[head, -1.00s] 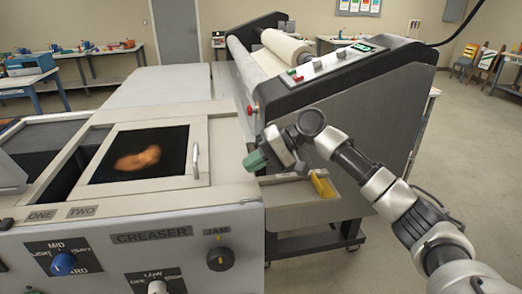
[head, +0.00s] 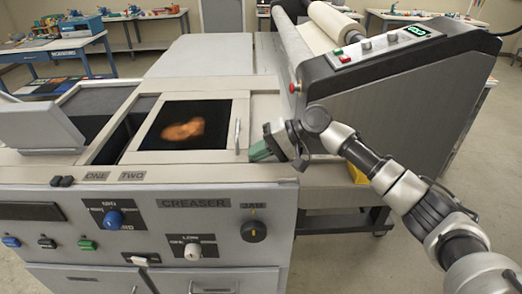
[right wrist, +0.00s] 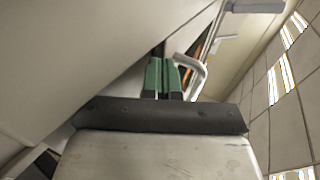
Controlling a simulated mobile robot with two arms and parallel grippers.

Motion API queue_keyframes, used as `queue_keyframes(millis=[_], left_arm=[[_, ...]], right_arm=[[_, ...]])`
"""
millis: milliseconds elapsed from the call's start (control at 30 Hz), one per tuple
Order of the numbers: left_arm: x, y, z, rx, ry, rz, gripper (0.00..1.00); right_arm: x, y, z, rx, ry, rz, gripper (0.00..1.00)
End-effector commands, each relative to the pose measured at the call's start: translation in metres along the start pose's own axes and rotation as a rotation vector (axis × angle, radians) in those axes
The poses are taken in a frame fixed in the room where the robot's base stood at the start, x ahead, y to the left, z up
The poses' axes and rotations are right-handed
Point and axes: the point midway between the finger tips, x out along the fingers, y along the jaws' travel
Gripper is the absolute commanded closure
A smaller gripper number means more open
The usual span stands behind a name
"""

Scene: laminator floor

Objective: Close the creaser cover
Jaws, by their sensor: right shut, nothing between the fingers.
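The creaser (head: 205,220) is a grey machine with a CREASER label and knobs on its front. Its cover (head: 182,118) is a light framed panel with a dark window showing an orange shape. A dark open gap lies left of the cover. The cover's upright handle (head: 237,136) is on its right edge and also shows in the right wrist view (right wrist: 200,72). My right gripper (head: 258,152), with green fingertips, is shut and empty just right of the handle. In the right wrist view its green fingers (right wrist: 162,78) appear close beside the handle; contact is unclear. My left gripper is out of view.
A laminator with a dark side panel (head: 400,90) and rollers stands right of the cover. A grey block (head: 40,125) sits at the left of the creaser top. A blue workbench (head: 62,55) stands behind left. Floor is open at the right.

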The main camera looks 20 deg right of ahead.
Motion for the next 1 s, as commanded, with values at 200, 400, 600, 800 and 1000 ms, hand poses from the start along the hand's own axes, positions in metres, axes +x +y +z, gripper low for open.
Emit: queue_keyframes(millis=[200,400,600,800,1000], left_arm=[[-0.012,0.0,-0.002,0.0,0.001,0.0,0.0],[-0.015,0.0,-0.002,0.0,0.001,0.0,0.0],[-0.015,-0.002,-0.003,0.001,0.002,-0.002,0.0],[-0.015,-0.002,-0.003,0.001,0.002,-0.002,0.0],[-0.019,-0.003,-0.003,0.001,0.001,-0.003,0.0]], right_arm=[[0.045,-0.029,0.001,-0.001,-0.007,-0.005,1.0],[0.076,-0.045,0.001,0.0,-0.003,-0.003,1.0],[0.081,-0.047,0.001,0.0,-0.002,-0.001,1.0],[0.081,-0.047,0.001,0.0,-0.002,-0.001,1.0],[0.08,-0.048,0.002,0.001,-0.003,-0.001,1.0]])
